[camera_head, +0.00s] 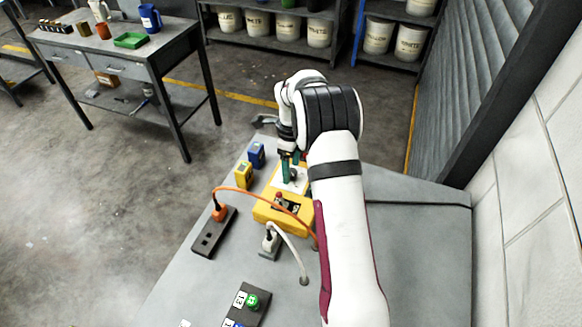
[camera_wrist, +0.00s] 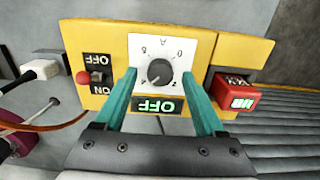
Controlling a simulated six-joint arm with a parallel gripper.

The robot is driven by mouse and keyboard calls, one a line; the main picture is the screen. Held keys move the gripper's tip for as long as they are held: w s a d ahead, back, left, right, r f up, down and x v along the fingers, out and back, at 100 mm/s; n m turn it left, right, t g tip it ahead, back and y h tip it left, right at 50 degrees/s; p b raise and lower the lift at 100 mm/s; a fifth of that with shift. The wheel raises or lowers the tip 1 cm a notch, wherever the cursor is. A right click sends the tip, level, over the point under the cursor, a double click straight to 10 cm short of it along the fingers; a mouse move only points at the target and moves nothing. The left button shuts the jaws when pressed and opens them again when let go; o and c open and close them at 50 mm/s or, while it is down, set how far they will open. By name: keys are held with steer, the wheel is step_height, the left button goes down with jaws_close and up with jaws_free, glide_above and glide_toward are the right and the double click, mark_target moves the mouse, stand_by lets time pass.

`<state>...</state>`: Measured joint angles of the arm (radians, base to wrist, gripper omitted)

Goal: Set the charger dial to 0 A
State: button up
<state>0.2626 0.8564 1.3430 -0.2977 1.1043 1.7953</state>
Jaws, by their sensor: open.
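The yellow charger (camera_head: 268,216) stands on the grey bench, and it fills much of the wrist view (camera_wrist: 92,45). Its dark round dial (camera_wrist: 160,72) sits on a white scale plate (camera_wrist: 145,48) with marks and an "A"; I cannot clearly tell where the knob points. A small display (camera_wrist: 158,105) below the dial reads OFF in green. A red-tipped toggle (camera_wrist: 84,78) beside OFF and ON labels sits left of the dial. My gripper (camera_wrist: 160,75) is open, its teal fingers either side of the dial; contact is unclear. In the head view my gripper (camera_head: 291,164) is over the charger's far part.
A red block (camera_wrist: 235,97) with a lit display sits at the charger's right end. Yellow (camera_head: 243,175) and blue (camera_head: 256,155) boxes stand left of the charger. A dark power strip (camera_head: 213,235) with an orange plug and cable, and a white plug (camera_head: 270,241), lie nearby.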

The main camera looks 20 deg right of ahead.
steer(key=shift+f, duration=0.45)
jaws_close()
